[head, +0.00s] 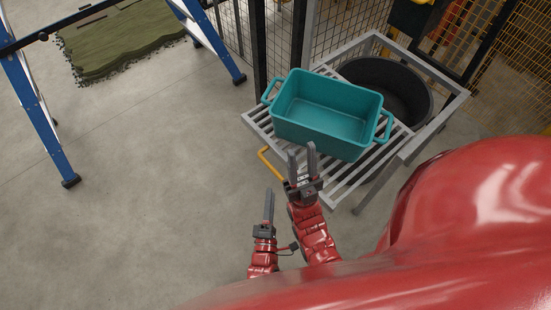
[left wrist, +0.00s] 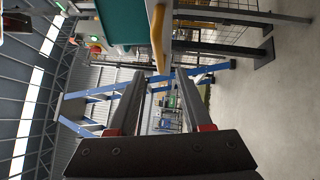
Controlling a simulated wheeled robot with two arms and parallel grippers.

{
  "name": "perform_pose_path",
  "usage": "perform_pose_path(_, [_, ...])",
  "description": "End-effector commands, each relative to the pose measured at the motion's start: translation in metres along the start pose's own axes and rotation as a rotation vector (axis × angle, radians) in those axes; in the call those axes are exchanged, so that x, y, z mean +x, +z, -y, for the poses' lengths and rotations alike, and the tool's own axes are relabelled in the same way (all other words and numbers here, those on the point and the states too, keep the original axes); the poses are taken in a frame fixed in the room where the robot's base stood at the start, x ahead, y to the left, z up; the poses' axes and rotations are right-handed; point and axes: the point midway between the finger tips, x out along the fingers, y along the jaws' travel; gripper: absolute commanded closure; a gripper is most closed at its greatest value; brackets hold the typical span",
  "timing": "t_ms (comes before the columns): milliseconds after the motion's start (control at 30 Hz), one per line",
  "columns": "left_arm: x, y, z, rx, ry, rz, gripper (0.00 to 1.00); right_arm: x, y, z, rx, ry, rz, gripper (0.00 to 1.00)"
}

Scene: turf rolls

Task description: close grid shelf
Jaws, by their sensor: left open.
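The grid shelf (head: 345,183) is a grey slatted rack that sticks out from the front of a grey metal frame. A yellow handle (head: 269,164) is on its front edge, and it also shows at the top of the left wrist view (left wrist: 158,38). A teal bin (head: 322,128) stands on the slats and hides part of them. My left gripper (head: 268,192) is below the handle in the head view, apart from it. Its two fingers are spread and empty in the left wrist view (left wrist: 158,82). My right gripper (head: 302,152) is in front of the bin, its fingers apart with nothing visible between them.
A black round tub (head: 405,92) sits behind the bin within the frame (head: 440,110). Wire mesh fencing (head: 345,22) stands behind. A blue stepladder (head: 38,110) and a green turf piece (head: 120,42) are at the left. The floor (head: 160,190) between is clear.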

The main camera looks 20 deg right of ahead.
Motion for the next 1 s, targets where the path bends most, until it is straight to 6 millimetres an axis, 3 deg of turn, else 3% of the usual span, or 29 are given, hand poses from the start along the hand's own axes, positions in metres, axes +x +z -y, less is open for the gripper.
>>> perform_pose_path(200, [0.054,0.001,-0.003,0.001,0.005,0.002,0.5,0.007,-0.001,0.0,0.0,0.0,0.0,0.65])
perform_pose_path(500, [0.109,0.001,-0.002,0.003,0.004,0.002,0.5,0.01,-0.002,-0.001,0.0,0.0,0.0,0.65])
perform_pose_path(700, [0.125,0.0,-0.001,0.002,0.003,0.0,0.5,0.009,-0.002,-0.001,0.0,0.0,0.0,0.65])
perform_pose_path(1000, [0.129,-0.001,-0.002,0.001,0.004,-0.001,0.5,0.009,-0.002,-0.001,0.0,0.0,0.0,0.65])
